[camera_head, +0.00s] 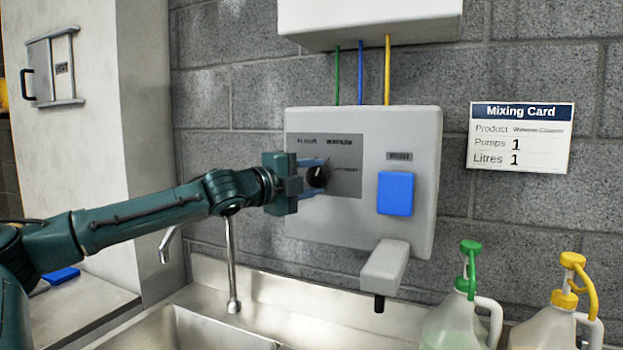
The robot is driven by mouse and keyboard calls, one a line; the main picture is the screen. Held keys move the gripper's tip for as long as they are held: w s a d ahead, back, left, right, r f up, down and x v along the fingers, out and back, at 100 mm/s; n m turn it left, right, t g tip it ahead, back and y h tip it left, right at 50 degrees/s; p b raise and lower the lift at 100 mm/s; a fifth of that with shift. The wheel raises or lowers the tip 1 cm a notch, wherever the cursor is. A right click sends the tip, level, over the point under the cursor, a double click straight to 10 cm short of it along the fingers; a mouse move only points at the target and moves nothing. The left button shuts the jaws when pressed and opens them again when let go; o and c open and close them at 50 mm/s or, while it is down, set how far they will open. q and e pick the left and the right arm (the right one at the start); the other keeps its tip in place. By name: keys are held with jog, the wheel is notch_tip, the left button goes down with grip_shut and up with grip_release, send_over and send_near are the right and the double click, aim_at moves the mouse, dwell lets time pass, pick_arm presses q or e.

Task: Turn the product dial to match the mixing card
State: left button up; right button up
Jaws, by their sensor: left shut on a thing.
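The product dial (318,177) is a small dark knob on the grey label panel (345,152) of a white wall dispenser (415,150). My left gripper (314,176) comes in from the left and is shut on the dial. Its fingers partly cover the dial and the left side of the panel. Labels around the dial are too small to read surely, and which one it points at is not clear. The mixing card (519,138) on the wall at right reads Pumps 1 and Litres 1; its product line is too blurred to read surely. My right gripper is not in view.
A blue push button (395,193) and a spout (385,268) are on the dispenser. Green, blue and yellow tubes run up to a white box (369,18). A sink (200,328) with a tap (231,270) lies below. Jugs with green (470,251) and yellow (571,262) tops stand at lower right.

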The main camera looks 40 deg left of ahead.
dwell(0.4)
pick_arm(q)
jog(key=o, duration=1)
jog(key=shift+c, duration=0.2)
jog(key=shift+s+d, duration=0.1)
jog(key=shift+s, duration=0.05)
